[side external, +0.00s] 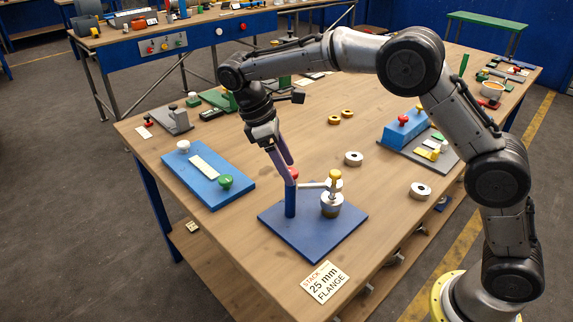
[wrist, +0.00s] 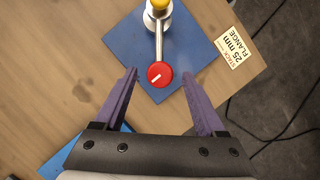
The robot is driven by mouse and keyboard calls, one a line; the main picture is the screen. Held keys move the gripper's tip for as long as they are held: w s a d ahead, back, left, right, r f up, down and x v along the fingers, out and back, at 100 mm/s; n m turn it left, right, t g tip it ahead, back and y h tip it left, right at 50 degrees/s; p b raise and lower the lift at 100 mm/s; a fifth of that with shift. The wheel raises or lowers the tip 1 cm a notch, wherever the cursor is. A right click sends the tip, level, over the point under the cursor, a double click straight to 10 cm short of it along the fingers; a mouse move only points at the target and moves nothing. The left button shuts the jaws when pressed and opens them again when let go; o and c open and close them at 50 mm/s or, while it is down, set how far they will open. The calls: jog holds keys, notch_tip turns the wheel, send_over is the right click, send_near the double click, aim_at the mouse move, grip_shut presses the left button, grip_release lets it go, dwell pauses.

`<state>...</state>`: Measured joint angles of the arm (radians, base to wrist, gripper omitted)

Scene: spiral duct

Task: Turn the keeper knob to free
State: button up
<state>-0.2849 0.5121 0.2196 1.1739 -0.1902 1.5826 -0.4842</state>
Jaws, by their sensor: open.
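The red knob (wrist: 160,75) with a white pointer line sits on a blue post (side external: 290,203) on the blue base plate (side external: 310,236). In the wrist view the line slants, lower left to upper right. A metal arm (wrist: 159,42) runs from under the knob to a yellow knob (side external: 335,175) over a round metal stack (side external: 331,206). I take the red knob as the keeper knob. My gripper (wrist: 160,76) is open, its purple fingers on either side of the red knob with gaps. In the side view the near finger partly hides the red knob (side external: 294,174).
A card reading "STACK 25 mm FLANGE" (side external: 326,282) lies by the plate. A blue block with a green knob (side external: 225,181) is at left. Metal rings (side external: 354,158) lie on the table, with a blue fixture (side external: 404,130) behind. Bare wood surrounds the plate.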

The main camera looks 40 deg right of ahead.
jog(key=v, duration=0.7)
jog(key=shift+d+r, duration=0.1)
